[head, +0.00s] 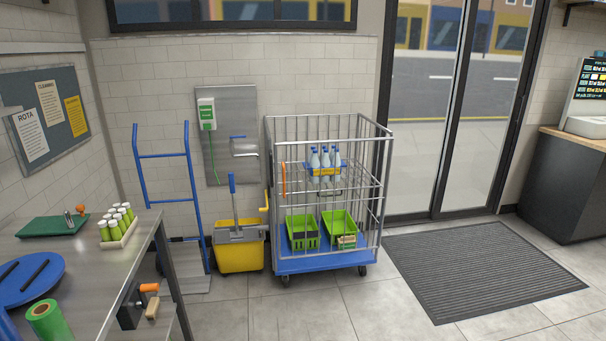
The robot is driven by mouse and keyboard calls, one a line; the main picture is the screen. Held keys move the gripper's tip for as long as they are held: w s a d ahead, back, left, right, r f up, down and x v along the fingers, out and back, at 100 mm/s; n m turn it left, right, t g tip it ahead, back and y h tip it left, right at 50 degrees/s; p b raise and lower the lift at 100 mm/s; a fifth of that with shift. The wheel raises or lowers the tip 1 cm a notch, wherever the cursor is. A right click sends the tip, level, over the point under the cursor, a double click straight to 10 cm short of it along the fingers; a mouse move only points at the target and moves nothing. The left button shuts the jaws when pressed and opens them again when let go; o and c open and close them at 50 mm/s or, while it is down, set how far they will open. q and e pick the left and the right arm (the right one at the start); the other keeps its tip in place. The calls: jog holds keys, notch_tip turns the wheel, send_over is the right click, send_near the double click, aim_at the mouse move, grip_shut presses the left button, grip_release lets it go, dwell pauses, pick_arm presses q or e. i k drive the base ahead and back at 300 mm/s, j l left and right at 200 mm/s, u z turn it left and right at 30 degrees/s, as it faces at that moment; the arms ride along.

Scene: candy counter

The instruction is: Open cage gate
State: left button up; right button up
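The wire roll cage (381,190) stands on the floor against the back wall, left of the glass door. It has grey bars, a blue base (322,262) and dark castors. The barred front gate (310,150) appears closed across the front. An orange latch-like piece (284,180) hangs at the left of the front. Inside, a blue carrier (326,170) of clear bottles with blue caps sits at mid height. Two green crates (301,232) sit low down. Neither of my grippers shows in the head view.
A yellow mop bucket (240,257) and blue hand truck (163,155) stand left of the cage. A dark mat (480,268) lies right. Floor before the cage is clear.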

aim_at(350, 140)
jog(key=i, duration=1.4)
jog(key=i+z, duration=0.25)
jog(key=i, duration=0.2)
jog(key=i+j+z, duration=0.2)
jog(key=i, duration=0.2)
jog(key=i+j+z, duration=0.25)
jog(key=i, duration=0.15)
